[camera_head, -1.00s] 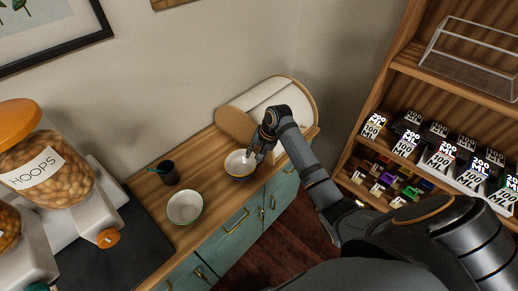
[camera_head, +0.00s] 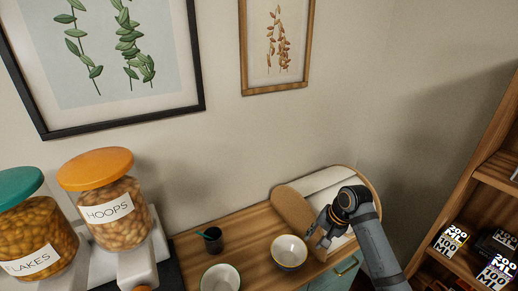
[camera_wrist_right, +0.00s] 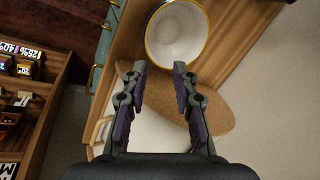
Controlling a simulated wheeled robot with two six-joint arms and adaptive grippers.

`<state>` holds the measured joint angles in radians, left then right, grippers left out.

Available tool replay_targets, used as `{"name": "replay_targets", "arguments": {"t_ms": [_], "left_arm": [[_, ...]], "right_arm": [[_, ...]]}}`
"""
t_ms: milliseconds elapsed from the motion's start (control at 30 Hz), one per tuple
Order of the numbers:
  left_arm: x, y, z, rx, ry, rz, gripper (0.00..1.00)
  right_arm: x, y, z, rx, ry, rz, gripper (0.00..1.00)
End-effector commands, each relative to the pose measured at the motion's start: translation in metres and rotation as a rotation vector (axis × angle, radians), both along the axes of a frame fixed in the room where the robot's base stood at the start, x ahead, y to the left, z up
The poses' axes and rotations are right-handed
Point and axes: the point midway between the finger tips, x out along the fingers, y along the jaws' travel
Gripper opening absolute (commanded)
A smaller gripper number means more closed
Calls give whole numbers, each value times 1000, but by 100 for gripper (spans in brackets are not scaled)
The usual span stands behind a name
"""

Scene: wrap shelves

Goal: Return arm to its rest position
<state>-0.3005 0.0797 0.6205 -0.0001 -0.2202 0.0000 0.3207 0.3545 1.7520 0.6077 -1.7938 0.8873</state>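My right arm comes in from the lower right in the head view. Its gripper (camera_head: 314,237) is just right of a white bowl with a yellow rim and dark blue outside (camera_head: 289,250), above the wooden counter (camera_head: 244,243). In the right wrist view the gripper (camera_wrist_right: 156,68) has its two fingers apart with nothing between them. The bowl (camera_wrist_right: 178,36) lies beyond the fingertips there, apart from them in the picture. My left gripper is in neither view.
A green-rimmed bowl (camera_head: 221,279) and dark cup (camera_head: 213,240) stand left. Labelled jars (camera_head: 106,199) are farther left. A shelf (camera_head: 494,150) stands right.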

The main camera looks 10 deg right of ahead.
Motion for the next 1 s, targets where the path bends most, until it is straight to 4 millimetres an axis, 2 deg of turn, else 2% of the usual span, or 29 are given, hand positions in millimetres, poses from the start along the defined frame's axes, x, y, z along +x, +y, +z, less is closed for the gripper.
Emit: {"name": "replay_targets", "arguments": {"t_ms": [100,233,400,600,800,1000], "left_arm": [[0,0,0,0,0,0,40],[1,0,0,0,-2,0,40],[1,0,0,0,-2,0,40],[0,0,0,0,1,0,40],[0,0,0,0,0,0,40],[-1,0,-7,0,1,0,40]], "right_arm": [[-36,12,-34,-77,-24,125,28],[-89,23,-62,-202,-77,316,28],[-140,27,-73,-319,-117,485,28],[-184,25,-71,-425,-139,628,28],[-223,19,-61,-522,-140,747,28],[-209,13,-126,-514,-116,746,28]]}}
